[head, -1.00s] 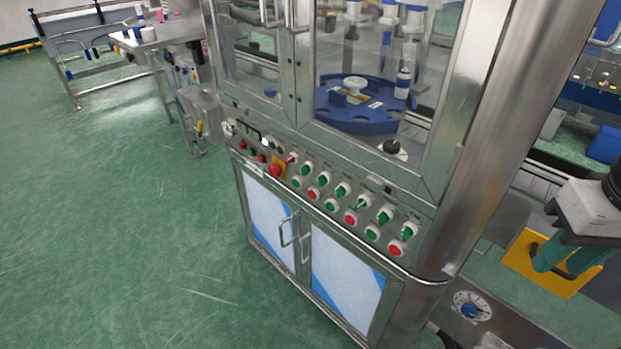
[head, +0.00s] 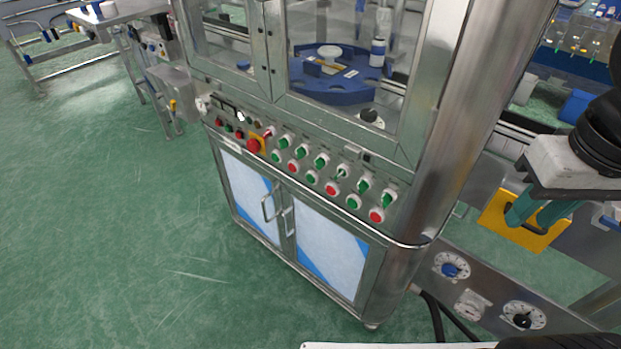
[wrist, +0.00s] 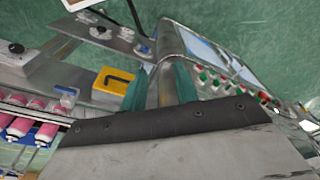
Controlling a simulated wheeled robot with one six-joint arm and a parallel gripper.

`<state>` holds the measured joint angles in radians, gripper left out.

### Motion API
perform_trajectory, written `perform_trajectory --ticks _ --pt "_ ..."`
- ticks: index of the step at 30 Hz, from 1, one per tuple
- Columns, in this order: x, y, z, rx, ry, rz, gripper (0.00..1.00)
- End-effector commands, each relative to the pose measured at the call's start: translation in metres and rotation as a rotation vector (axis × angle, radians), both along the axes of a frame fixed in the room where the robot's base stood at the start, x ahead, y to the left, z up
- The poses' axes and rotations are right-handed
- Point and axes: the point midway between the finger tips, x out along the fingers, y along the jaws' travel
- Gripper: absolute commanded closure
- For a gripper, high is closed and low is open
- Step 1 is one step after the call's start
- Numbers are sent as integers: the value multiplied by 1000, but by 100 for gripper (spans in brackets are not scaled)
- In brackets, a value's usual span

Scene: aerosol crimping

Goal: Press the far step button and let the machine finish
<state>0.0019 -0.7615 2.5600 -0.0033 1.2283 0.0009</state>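The crimping machine's sloped control panel (head: 300,172) carries an upper row of green switches and a lower row of green and red push buttons. A red mushroom button (head: 254,146) on a yellow plate is at its left part. The labels are too small to read, so I cannot tell which is the far step button. The rotary blue table (head: 335,90) is behind the glass, with a white bottle (head: 377,52) on it. My gripper (head: 537,214), with teal fingers, is right of the machine, apart from the panel. In the wrist view its fingers (wrist: 160,88) are apart and empty.
A steel corner post (head: 465,110) stands between my gripper and the panel. A yellow plate with a black handle (head: 495,210) is behind my fingers. A side panel with dials (head: 452,266) is at lower right. Green floor is open at left.

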Motion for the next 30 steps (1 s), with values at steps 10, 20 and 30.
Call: perform_trajectory --ticks 10,20,30 --pt "0 0 0 0 0 0 100" --pt "0 0 0 0 0 0 100" --pt "0 0 0 0 0 0 100"
